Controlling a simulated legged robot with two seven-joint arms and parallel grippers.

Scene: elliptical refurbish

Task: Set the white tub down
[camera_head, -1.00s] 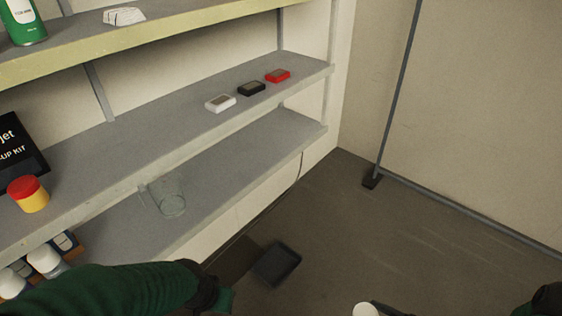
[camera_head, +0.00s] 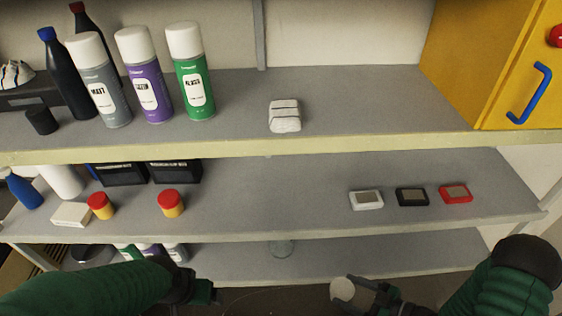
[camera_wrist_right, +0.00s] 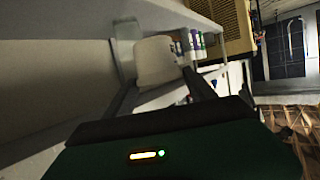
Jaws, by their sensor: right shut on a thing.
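The white tub (camera_head: 342,290) shows its round pale end at the bottom of the head view. My right gripper (camera_head: 356,291) is shut on it and holds it in front of the shelves, near the lower shelf's front edge. In the right wrist view the tub (camera_wrist_right: 155,62) sits between the two fingers of the right gripper (camera_wrist_right: 160,80). My left gripper (camera_head: 208,292) is at the bottom left of centre, in front of the lower shelf; its fingers are too dark and small to read.
The middle shelf (camera_head: 300,210) holds white, black and red small devices at right and red-lidded jars at left. Spray cans and a white bundle (camera_head: 285,116) are on the upper shelf. A yellow cabinet (camera_head: 480,60) is at right.

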